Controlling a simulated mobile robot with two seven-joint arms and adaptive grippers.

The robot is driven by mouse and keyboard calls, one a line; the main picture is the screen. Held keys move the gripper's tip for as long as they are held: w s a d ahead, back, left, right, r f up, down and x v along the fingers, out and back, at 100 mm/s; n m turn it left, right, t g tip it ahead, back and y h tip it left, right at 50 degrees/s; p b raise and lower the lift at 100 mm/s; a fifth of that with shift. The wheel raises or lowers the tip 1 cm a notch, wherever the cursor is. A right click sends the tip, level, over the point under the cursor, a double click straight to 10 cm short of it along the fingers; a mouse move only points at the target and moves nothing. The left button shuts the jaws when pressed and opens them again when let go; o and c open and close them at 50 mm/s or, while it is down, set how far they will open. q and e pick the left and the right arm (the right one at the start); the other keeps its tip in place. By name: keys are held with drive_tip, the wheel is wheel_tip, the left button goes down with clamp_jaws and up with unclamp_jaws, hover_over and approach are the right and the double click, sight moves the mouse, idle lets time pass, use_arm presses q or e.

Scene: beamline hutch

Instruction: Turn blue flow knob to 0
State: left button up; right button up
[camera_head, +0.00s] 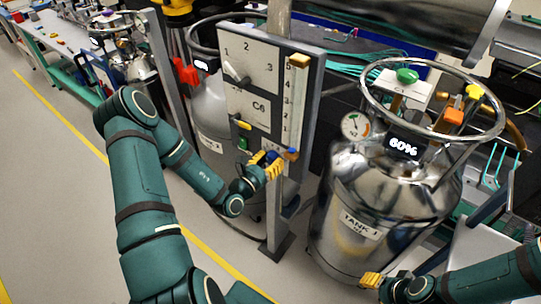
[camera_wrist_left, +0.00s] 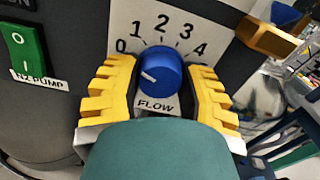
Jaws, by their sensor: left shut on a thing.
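The blue flow knob (camera_wrist_left: 161,68) sits on the panel above the FLOW label (camera_wrist_left: 156,105), with numbers 0 to 4 in an arc around it. Its white pointer mark slants up and left, roughly toward the 0 (camera_wrist_left: 121,45). My left gripper (camera_wrist_left: 160,88) is shut on the knob, one yellow finger on each side. In the head view my left gripper (camera_head: 267,166) is at the lower part of the panel (camera_head: 262,75), and the knob is mostly hidden there. My right gripper (camera_head: 371,281) is low in front of the tank, away from the panel; its jaw opening is unclear.
A green N2 PUMP switch (camera_wrist_left: 25,50) is left of the knob. An orange-yellow block (camera_wrist_left: 268,38) juts out at upper right. In the head view a steel tank (camera_head: 375,195) with a 60% display stands right of the panel post. Free floor (camera_head: 60,190) lies at left.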

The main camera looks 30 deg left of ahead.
use_arm(q)
drive_tip(key=shift+f+n+p, duration=0.1)
drive_tip(key=shift+n+p, duration=0.35)
drive_tip(key=shift+n, duration=0.25)
drive_tip(key=shift+d+f, duration=0.1)
drive_tip(key=o, duration=1.2)
drive_tip(key=s+a, duration=0.1)
drive_tip(key=s, duration=1.1)
drive_tip(key=shift+d, duration=0.1)
